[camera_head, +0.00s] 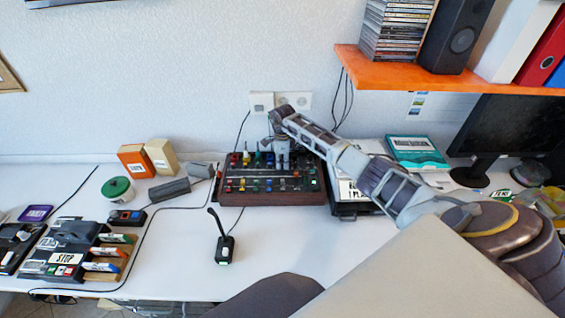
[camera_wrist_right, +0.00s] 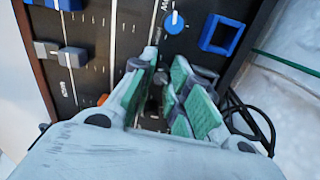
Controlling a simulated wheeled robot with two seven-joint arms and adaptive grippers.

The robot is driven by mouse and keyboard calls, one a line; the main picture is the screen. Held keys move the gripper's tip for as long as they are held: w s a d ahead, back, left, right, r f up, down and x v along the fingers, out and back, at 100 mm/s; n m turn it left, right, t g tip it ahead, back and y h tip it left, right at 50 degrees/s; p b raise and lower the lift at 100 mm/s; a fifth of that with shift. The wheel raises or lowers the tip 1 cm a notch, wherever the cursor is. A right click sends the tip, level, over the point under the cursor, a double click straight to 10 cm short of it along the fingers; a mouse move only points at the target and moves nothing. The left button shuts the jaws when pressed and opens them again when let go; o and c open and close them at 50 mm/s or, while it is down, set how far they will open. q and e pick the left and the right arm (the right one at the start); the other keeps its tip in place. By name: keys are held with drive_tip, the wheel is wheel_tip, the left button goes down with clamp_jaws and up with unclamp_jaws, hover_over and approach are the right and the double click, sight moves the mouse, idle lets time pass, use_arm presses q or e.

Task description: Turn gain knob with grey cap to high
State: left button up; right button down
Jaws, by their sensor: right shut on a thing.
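The dark mixing panel (camera_head: 270,196) with a wooden front edge sits against the wall on the white desk, covered with coloured knobs and sliders. My right gripper (camera_head: 282,163) reaches down onto its upper part. In the right wrist view the green-padded fingers (camera_wrist_right: 164,68) are closed in around a small grey piece (camera_wrist_right: 160,78), which seems to be the grey-capped gain knob. The fingers hide most of it, so its pointer and setting cannot be read. My left gripper is not in view.
In the wrist view, a blue-capped knob (camera_wrist_right: 174,22), a blue square frame (camera_wrist_right: 222,34) and sliders (camera_wrist_right: 72,57) are close to the fingers. A small microphone (camera_head: 224,248) stands before the panel. Boxes (camera_head: 136,161) are left; a monitor (camera_head: 520,135) is right. The front desk is mostly clear.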

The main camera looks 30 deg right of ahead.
drive_tip(key=shift+m, duration=1.5)
drive_tip(key=c, duration=1.6)
unclamp_jaws()
drive_tip(key=shift+c, duration=0.2)
drive_tip(key=shift+r, duration=0.1)
drive_tip(key=shift+r, duration=3.9)
